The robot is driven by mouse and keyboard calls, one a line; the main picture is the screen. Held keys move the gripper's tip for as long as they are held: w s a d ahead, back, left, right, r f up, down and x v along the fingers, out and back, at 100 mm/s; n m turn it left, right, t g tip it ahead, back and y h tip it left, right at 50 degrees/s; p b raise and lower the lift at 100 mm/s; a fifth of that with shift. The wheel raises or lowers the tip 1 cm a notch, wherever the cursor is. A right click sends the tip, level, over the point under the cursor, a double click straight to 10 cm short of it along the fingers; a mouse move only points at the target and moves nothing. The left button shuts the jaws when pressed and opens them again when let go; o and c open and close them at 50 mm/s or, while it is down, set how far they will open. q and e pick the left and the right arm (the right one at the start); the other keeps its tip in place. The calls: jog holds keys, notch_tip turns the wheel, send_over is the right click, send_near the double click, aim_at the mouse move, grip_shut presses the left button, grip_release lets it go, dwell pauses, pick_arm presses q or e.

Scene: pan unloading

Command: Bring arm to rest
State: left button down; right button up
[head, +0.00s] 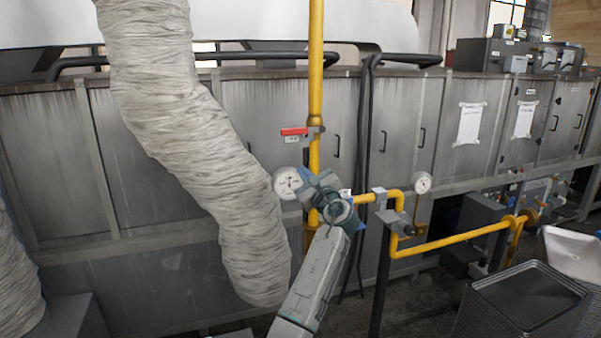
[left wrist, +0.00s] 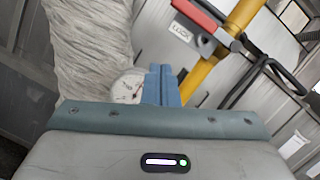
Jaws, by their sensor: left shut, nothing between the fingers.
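My left arm reaches up from the bottom middle of the head view. Its gripper (head: 318,182) is raised in front of the yellow pipe and a round white gauge. In the left wrist view the blue-grey fingers (left wrist: 161,86) are together, with nothing between them. They point toward the gauge, the pipe and the red lever. I cannot tell how far they are from the pipe. My right gripper is not in view.
A yellow pipe (head: 315,60) with a red lever (head: 295,131) stands before grey metal cabinets (head: 150,190). A large wrinkled duct (head: 190,120) hangs left of my arm. A dark stack of pans (head: 525,292) and a pale tray (head: 575,250) are at lower right.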

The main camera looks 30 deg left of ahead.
pick_arm(q)
jog(key=shift+s, duration=0.15)
jog(key=shift+d, duration=0.15)
